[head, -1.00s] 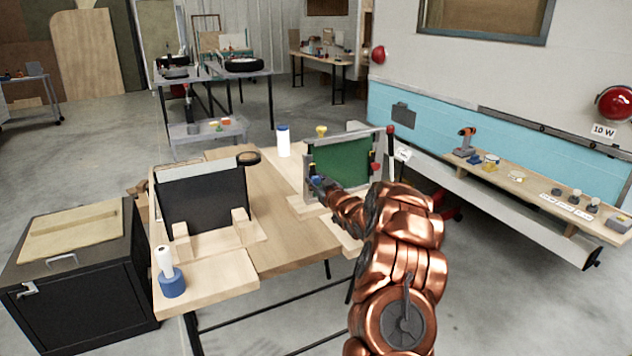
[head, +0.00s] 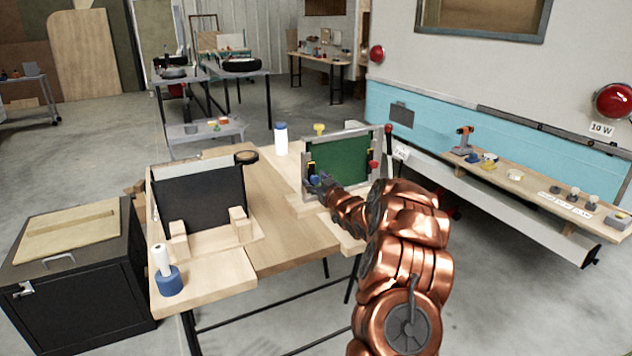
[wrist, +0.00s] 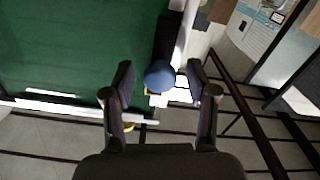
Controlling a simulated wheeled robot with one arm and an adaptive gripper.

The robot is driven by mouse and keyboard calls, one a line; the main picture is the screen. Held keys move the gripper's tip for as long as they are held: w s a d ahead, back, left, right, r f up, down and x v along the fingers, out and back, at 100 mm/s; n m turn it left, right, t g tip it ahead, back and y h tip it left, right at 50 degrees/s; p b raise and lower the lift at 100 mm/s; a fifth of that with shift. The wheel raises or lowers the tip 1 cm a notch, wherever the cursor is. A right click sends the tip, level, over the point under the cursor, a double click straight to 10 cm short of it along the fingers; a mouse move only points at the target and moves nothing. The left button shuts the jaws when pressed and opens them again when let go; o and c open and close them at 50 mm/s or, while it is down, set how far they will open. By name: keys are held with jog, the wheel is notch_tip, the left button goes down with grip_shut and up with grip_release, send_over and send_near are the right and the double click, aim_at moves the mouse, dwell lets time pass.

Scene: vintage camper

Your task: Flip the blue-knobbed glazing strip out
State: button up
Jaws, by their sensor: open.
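A framed green panel (head: 345,158) stands upright on the wooden bench. A blue knob (head: 314,180) sits at its lower left edge, beside a dark strip (head: 311,163). In the wrist view the blue knob (wrist: 159,75) lies between the two spread fingers of my gripper (wrist: 160,90), with a gap on each side. The dark strip (wrist: 168,40) runs up along the panel edge behind the knob. The green panel (wrist: 75,45) fills the upper left there. In the head view my gripper (head: 324,182) is just right of the knob, its fingers small and partly merged with it.
A red knob (head: 374,165) is on the panel's right side. A yellow knob (head: 319,128) and a white, blue-topped cylinder (head: 281,139) stand behind. A dark panel in wooden supports (head: 202,195) is at left on the bench (head: 275,225). The camper wall (head: 480,75) is at right.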

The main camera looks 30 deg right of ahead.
jog(key=s+a, duration=0.1)
jog(key=s, duration=1.1)
dwell(0.5)
jog(key=s+a+r+g+p, duration=0.1)
jog(key=s+a+g+p, duration=0.1)
jog(key=s+a+g, duration=0.45)
jog(key=s+a+r+g+p, duration=0.1)
jog(key=s+a+g+p, duration=0.2)
jog(key=a, duration=0.7)
jog(key=s+a+r+g+p, duration=0.1)
jog(key=s+a+g, duration=0.2)
jog(key=s, duration=0.9)
jog(key=s+a+r+m+g+y, duration=0.1)
jog(key=s+a+g, duration=0.3)
jog(key=s, duration=0.9)
jog(key=s+a+r+g+p, duration=0.1)
jog(key=s+a+r+g, duration=0.1)
jog(key=s+a, duration=0.7)
jog(key=s+g, duration=0.1)
jog(key=s, duration=0.3)
jog(key=shift+m+y+p, duration=0.3)
